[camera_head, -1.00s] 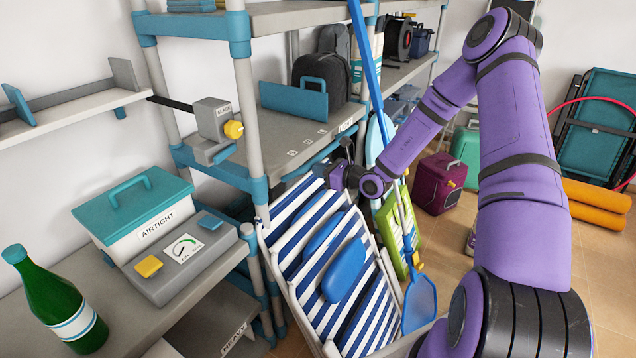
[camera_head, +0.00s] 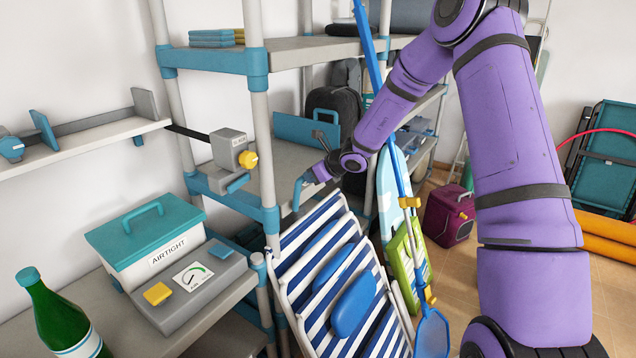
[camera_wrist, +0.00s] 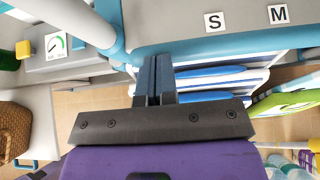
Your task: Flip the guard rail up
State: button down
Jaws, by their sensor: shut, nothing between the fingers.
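The guard rail appears to be the teal strip (camera_wrist: 235,41) along the front edge of the middle shelf in the wrist view. In the head view a short teal piece (camera_head: 298,193) hangs at that shelf's front, beside my gripper. My gripper (camera_head: 308,178) is at the shelf's front edge, pointing left. In the wrist view my gripper (camera_wrist: 157,60) has its fingers together and empty, with their tips over the teal strip. I cannot tell whether they touch it. Much of the rail is hidden behind my arm in the head view.
A striped deck chair (camera_head: 330,265) leans below the shelf, with a blue paddle (camera_head: 431,330) beside it. A teal panel (camera_head: 290,130) stands on the shelf. A grey box with a yellow knob (camera_head: 249,159) is by the shelf post (camera_head: 264,150) at left.

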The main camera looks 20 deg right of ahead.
jog(key=shift+w+a+r, duration=0.3)
jog(key=shift+w+a, duration=0.3)
jog(key=shift+w, duration=0.3)
